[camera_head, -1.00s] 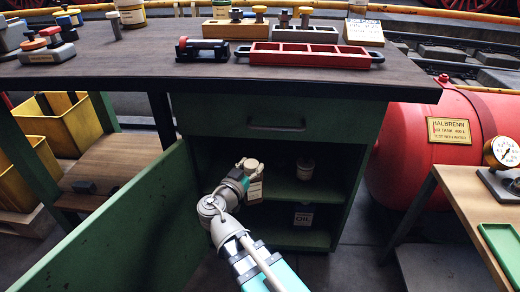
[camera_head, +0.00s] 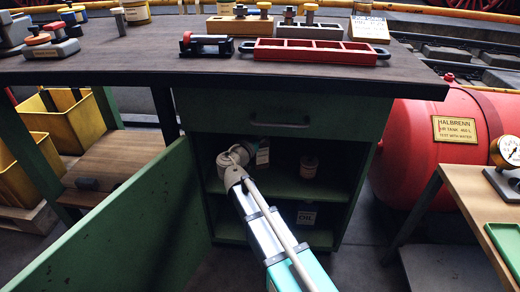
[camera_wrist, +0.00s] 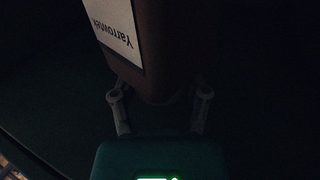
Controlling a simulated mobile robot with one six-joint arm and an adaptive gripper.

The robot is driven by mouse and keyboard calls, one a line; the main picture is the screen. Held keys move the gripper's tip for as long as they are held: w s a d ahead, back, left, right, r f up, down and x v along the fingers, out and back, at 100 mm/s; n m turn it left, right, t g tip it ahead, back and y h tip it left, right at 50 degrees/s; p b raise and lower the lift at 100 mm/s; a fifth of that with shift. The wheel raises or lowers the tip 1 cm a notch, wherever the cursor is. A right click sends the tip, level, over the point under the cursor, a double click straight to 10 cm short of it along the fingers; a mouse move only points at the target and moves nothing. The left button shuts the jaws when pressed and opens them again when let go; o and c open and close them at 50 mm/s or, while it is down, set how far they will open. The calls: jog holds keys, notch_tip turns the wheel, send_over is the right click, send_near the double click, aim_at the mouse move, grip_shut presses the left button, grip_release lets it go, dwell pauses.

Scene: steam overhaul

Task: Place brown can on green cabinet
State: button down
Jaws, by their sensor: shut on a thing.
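The brown can (camera_wrist: 158,65) is between the two fingers of my gripper (camera_wrist: 160,98) in the wrist view. Its white label reads upside down in that view. In the camera_head view the can's pale label (camera_head: 262,156) shows at the upper opening of the green cabinet (camera_head: 225,112). My wrist hides most of the can and the fingers there. The cabinet's door (camera_head: 115,225) stands open to the left. My gripper is shut on the can, inside the upper compartment. I cannot tell whether the can touches the shelf.
A small can (camera_head: 308,167) stands on the middle shelf, right of my gripper. A container marked OIL (camera_head: 306,216) is on the bottom shelf. The dark worktop (camera_head: 130,65) overhangs the cabinet. A red tank (camera_head: 415,150) is at right.

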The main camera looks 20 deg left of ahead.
jog(key=shift+f+b, duration=0.65)
jog(key=shift+f, duration=0.4)
notch_tip(320, 180, down, 3)
jog(key=b, duration=0.3)
jog(key=shift+w+f+b, duration=0.15)
jog(key=shift+f+b, duration=0.3)
jog(key=shift+f, duration=0.1)
jog(key=shift+c, duration=0.4)
grip_release()
jog(key=shift+r, duration=0.2)
jog(key=s+a, duration=0.1)
jog(key=s, duration=1.1)
jog(key=shift+a, duration=0.4)
